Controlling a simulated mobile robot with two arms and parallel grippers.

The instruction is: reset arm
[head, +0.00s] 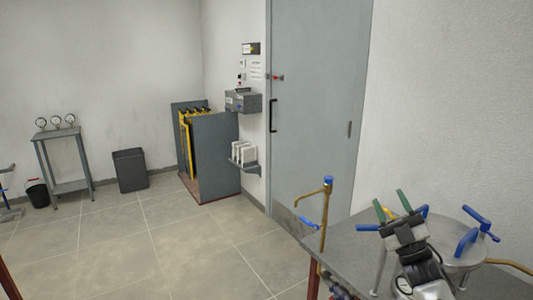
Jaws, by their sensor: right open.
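My right gripper (390,199) is at the lower right of the head view, in front of a grey table (345,240). Its two green fingers stand apart and point up and away from me. I see nothing between them. A round metal lid or vessel (463,246) with blue handles is just to the right of the gripper, partly hidden by my arm. I cannot tell whether the gripper touches anything. My left gripper is not in view.
A copper pipe (326,215) with blue valve handles rises at the table's left edge. A grey door (315,110) is behind. The tiled floor (150,240) is clear.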

